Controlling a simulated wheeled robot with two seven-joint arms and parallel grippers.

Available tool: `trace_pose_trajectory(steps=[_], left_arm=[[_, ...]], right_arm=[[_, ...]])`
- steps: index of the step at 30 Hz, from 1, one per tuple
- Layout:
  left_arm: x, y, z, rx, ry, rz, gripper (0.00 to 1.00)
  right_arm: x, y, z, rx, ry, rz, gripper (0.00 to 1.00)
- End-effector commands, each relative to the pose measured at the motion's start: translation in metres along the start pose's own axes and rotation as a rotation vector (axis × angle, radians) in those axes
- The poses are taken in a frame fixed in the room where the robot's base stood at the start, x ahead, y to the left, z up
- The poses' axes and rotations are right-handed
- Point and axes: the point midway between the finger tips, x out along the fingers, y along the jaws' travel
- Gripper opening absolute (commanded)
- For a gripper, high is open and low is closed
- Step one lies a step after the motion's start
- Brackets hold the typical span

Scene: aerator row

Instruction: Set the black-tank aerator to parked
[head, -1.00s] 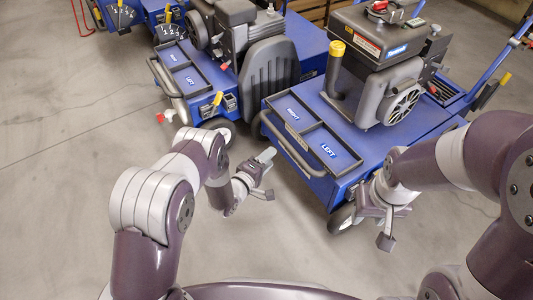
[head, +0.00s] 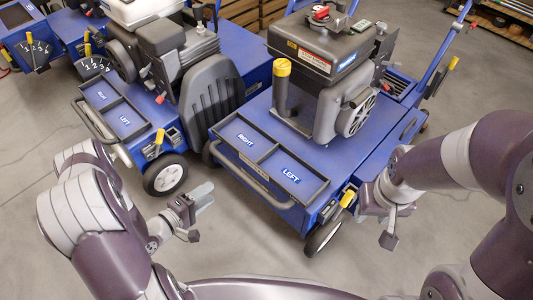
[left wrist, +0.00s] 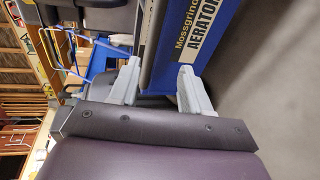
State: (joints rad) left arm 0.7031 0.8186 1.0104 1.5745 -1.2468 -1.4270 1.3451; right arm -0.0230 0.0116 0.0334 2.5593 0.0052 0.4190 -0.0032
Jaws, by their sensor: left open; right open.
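The black-tank aerator (head: 258,118) is a blue machine right of centre in the head view. Its dark tank (head: 322,45) has a red cap. Its front tray is labelled RIGHT and LEFT. A yellow-tipped lever (head: 347,198) is at its near right corner, by the front wheel. My right gripper (head: 385,215) is open, just right of that lever and apart from it. My left gripper (head: 195,212) is open and empty over the floor, in front of the aerators. In the left wrist view, its fingers (left wrist: 160,88) stand apart before a blue panel labelled AERATOR (left wrist: 192,35).
A white-tank aerator (head: 122,118) stands close on the left, with a yellow-tipped lever (head: 160,137) and a numbered dial (head: 93,66). Another blue machine is at the far left. Wooden crates (head: 240,12) stand behind. The floor in front is clear.

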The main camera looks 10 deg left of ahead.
Motion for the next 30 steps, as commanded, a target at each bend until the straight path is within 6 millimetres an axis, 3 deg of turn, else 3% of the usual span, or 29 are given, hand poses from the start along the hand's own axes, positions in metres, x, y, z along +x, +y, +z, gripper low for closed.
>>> trace_pose_trajectory(steps=[2,5,12,18,24,30], left_arm=[[0.000,0.003,0.015,0.019,-0.060,0.017,0.47],[0.011,0.002,0.019,0.047,-0.077,0.026,0.47],[0.072,-0.001,0.023,0.050,-0.079,0.026,0.47],[0.110,0.003,0.025,0.047,-0.074,0.026,0.47],[0.125,0.007,0.026,0.044,-0.072,0.025,0.47],[0.127,0.008,0.026,0.043,-0.071,0.025,0.47]], right_arm=[[0.001,0.000,0.000,0.000,0.000,0.000,0.43],[0.008,0.000,0.001,0.000,0.000,0.000,0.43],[0.043,0.000,0.005,0.000,-0.001,0.000,0.43],[0.061,0.000,0.007,0.000,0.000,0.000,0.43],[0.066,0.000,0.008,0.000,0.000,0.000,0.43],[0.066,0.000,0.008,0.000,0.000,0.000,0.43]])
